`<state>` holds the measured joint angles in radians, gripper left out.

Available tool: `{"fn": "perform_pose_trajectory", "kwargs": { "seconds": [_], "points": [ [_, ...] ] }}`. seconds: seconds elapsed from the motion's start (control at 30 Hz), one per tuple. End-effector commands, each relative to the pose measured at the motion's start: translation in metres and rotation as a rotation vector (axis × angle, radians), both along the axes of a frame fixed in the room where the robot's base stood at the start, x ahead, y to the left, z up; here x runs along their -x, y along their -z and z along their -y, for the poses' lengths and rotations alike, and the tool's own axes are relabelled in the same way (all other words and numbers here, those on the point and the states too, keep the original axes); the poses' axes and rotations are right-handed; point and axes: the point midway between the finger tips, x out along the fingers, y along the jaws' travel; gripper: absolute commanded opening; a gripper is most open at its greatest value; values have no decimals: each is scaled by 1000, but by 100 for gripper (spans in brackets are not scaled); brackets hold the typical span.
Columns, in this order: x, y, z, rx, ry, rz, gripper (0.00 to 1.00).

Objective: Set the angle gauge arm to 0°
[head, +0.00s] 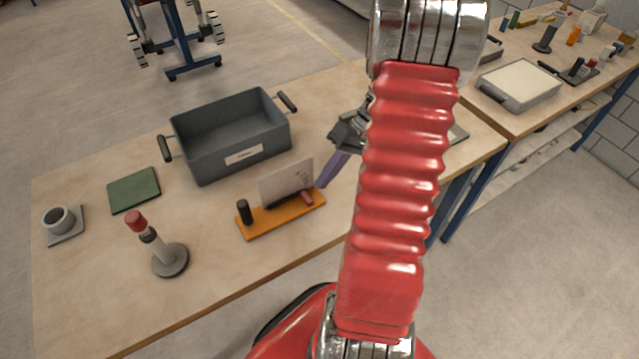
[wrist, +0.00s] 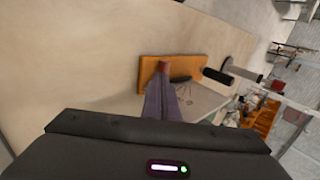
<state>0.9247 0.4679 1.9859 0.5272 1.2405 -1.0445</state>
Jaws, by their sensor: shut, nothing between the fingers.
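The angle gauge has an orange base (head: 282,217), an upright white plate (head: 286,180) and a dark arm (head: 287,201) lying low along the plate. A red-pink piece (head: 307,198) sits at its right end and a black knob (head: 243,211) at its left. In the wrist view the orange base (wrist: 148,72) and red piece (wrist: 163,67) show just beyond my fingertips. My gripper (head: 322,184), with purple fingers, is shut and empty, close by the right end of the gauge. I cannot tell whether it touches the red piece. The scale marks are too small to read.
A grey open bin (head: 238,155) stands behind the gauge. A red-topped post on a round base (head: 170,260), a green pad (head: 134,190) and a grey cup (head: 59,220) stand at left. A second bench with a sand tray (head: 518,83) is at right. The bench front is clear.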

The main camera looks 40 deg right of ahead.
Motion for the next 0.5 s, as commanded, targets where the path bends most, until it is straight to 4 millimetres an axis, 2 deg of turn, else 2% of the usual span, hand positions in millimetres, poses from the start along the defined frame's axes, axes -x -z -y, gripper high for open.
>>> {"fn": "perform_pose_trajectory", "kwargs": {
  "seconds": [0.1, 0.5],
  "points": [
    [2, -13, 16, 3, 2, 2, 0],
    [10, -68, 57, 2, 0, 1, 0]
  ]
}}
